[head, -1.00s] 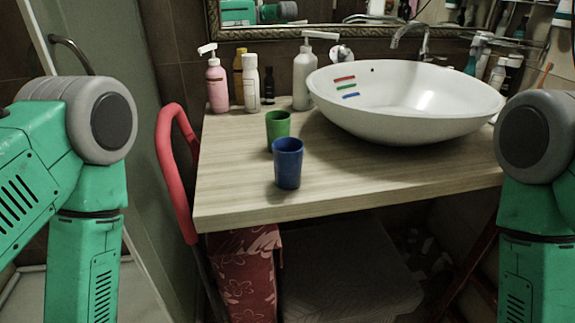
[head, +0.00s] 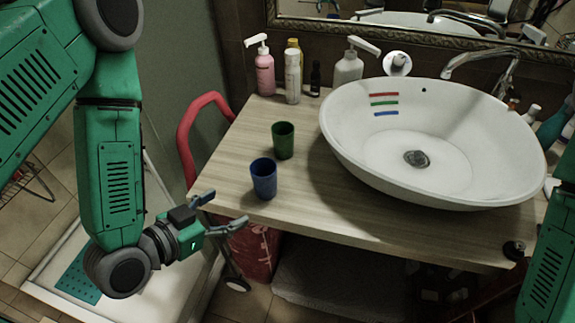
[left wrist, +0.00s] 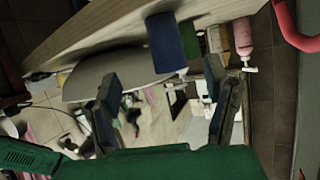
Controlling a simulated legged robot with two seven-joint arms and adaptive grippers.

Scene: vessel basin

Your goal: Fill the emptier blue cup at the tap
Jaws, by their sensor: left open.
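A blue cup (head: 263,179) stands upright near the front left edge of the wooden counter (head: 300,214). A green cup (head: 283,140) stands just behind it. I see only one blue cup, and its water level cannot be made out. The tap (head: 490,65) rises behind the white basin (head: 440,187) at the right. My left gripper (head: 224,212) is open and empty, in front of the counter's left edge, left of and below the blue cup. In the left wrist view its fingers (left wrist: 168,100) are apart, with the blue cup (left wrist: 166,42) beyond them. My right gripper is not in view.
A pink pump bottle (head: 265,74), a white bottle (head: 292,80) and a large pump dispenser (head: 347,72) stand along the back wall. A red curved frame (head: 186,130) stands at the counter's left side. The basin carries red, green and blue stripes (head: 384,104).

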